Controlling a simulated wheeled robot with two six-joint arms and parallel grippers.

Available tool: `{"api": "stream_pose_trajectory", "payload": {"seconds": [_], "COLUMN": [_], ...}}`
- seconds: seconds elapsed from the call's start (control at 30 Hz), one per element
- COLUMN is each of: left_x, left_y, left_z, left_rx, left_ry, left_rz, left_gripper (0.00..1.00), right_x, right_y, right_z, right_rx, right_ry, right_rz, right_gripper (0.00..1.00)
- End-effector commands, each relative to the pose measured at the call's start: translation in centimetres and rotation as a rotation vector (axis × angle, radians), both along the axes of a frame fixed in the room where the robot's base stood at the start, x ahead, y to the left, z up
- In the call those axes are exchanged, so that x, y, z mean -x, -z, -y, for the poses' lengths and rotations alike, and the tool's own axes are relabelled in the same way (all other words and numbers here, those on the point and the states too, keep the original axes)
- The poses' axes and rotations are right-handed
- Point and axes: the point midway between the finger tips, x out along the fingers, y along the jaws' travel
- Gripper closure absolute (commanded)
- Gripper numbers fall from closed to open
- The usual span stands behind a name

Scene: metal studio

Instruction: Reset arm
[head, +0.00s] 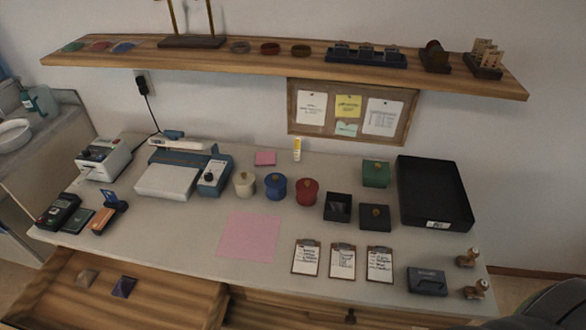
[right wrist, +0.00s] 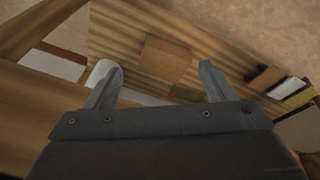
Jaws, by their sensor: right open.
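My right gripper (right wrist: 160,70) shows in the right wrist view with its two grey fingers spread wide apart. It is open, and nothing is held between the fingers. Beyond the fingers lie striped wooden boards and a small brown block-like shape (right wrist: 166,58), which I cannot identify. No gripper shows in the head view, and my left gripper is not in view.
The light worktop (head: 180,235) carries a pink sheet (head: 249,236), coloured lidded pots, clipboards and a black tray (head: 435,224). An open wooden drawer (head: 60,290) juts out at the front left. A wooden shelf (head: 215,60) runs above.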

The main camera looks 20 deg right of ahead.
Motion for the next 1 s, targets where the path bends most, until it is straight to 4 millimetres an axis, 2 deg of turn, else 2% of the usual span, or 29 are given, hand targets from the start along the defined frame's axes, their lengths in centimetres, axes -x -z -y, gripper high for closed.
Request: {"api": "stream_pose_trajectory", "payload": {"seconds": [0.03,0.2,0.4,0.5,0.7,1.0], "left_x": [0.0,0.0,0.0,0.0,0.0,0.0], "left_y": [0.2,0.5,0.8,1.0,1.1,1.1], "left_z": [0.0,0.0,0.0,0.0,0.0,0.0], "left_rx": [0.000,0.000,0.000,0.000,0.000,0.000], "left_ry": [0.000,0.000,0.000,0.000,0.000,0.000], "left_rz": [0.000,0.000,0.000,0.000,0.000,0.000], "left_gripper": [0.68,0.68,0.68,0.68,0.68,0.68], "right_x": [0.9,4.0,8.7,11.0,14.1,14.8], "right_y": [2.0,7.4,12.5,14.2,16.0,16.2], "right_z": [0.0,-0.2,-0.7,-1.0,-1.3,-1.4], "right_rx": [-0.004,-0.012,-0.022,-0.027,-0.031,-0.032], "right_ry": [0.001,0.001,0.000,-0.001,-0.002,-0.002], "right_rz": [-0.016,-0.044,-0.077,-0.090,-0.106,-0.108], "right_gripper": [0.23,0.23,0.23,0.23,0.23,0.23]}}
